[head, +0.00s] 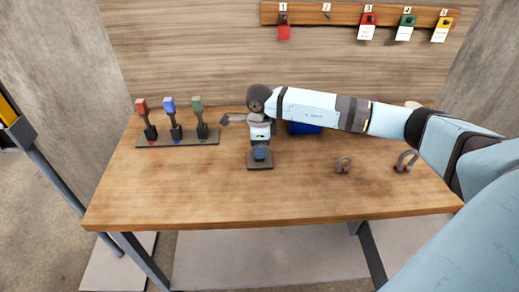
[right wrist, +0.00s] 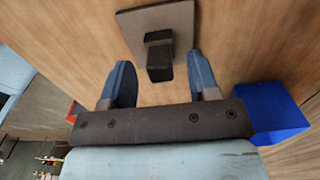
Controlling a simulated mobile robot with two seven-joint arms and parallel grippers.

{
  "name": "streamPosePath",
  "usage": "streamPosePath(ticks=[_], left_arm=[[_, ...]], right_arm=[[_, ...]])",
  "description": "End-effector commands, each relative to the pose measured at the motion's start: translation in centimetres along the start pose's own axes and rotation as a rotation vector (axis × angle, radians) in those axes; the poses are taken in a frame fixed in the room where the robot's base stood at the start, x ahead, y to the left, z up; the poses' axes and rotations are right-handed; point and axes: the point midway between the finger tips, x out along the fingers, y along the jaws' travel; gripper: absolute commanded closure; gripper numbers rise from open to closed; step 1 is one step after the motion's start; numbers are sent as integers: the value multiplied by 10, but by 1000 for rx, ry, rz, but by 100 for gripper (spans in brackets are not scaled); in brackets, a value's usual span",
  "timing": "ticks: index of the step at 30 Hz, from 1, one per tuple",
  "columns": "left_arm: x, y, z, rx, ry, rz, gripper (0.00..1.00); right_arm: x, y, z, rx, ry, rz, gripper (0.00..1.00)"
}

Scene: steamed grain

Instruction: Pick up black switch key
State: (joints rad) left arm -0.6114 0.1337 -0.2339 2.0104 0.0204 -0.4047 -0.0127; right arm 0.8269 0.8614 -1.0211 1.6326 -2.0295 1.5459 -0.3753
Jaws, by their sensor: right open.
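The black switch key (right wrist: 160,62) is a small dark block standing on a square dark plate (right wrist: 140,20) in the right wrist view. In the head view this plate (head: 259,165) lies on the table near the middle, and the key is mostly hidden by my right gripper (head: 261,154). My right gripper is open, pointing down over the plate. In the right wrist view its two blue fingers stand apart, one on each side of the key, with gaps visible. Nothing is seen held. My left gripper is not in view.
Red, blue and green levers (head: 177,137) stand on a dark base at left. A blue box (head: 303,128) sits behind my right arm. A numbered rack (head: 345,14) with tags hangs on the wall. The table's front is clear.

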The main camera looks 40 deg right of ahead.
Motion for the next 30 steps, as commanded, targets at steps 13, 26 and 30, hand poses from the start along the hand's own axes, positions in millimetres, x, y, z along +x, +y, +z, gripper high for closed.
streamPosePath(ticks=[13,26,30], left_arm=[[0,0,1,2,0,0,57],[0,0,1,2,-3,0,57],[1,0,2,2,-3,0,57]], right_arm=[[8,0,0,0,-1,-2,81],[4,-1,0,0,-2,-2,98],[-6,-1,0,1,-2,-2,98]])
